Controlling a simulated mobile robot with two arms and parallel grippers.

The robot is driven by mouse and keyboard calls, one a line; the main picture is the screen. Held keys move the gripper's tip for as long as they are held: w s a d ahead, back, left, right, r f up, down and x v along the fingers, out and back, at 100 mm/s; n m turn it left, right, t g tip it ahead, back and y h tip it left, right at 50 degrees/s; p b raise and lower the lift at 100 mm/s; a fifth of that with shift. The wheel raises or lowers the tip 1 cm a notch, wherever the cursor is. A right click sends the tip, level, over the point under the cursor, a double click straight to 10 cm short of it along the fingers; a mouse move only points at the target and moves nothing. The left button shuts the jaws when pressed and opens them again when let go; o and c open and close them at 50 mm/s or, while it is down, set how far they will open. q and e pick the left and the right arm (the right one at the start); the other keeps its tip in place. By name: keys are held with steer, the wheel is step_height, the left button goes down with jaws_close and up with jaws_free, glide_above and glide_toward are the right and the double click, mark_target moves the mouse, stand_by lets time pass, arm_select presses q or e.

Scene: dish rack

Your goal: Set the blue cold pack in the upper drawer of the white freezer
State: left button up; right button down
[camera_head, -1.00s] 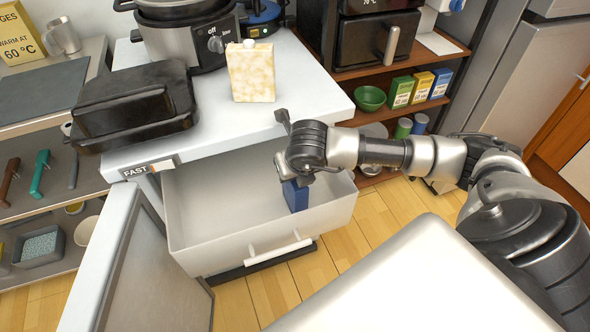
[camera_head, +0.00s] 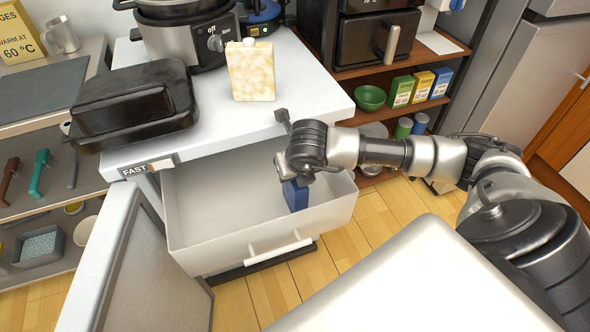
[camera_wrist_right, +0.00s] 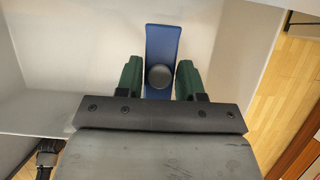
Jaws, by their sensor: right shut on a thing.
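The blue cold pack (camera_head: 295,196) is upright inside the open upper drawer (camera_head: 215,222) of the white freezer (camera_head: 140,245), near the drawer's right end. My right gripper (camera_head: 290,178) reaches down over the drawer and is shut on the pack's upper part. The right wrist view shows the pack (camera_wrist_right: 162,45) between the green fingers (camera_wrist_right: 160,78), with a round grey knob at the grip. I cannot tell whether the pack touches the drawer floor. My left gripper is out of view.
The freezer door stands open at left. A black lidded dish (camera_head: 135,105), a cream carton (camera_head: 250,72) and a cooker (camera_head: 190,35) stand on the freezer top. The drawer's left and middle are clear. A shelf with boxes and a green bowl (camera_head: 369,97) stands right.

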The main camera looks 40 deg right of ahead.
stand_by(0.6)
steer(key=c, duration=0.6)
jaws_free()
steer(key=shift+f, duration=0.1)
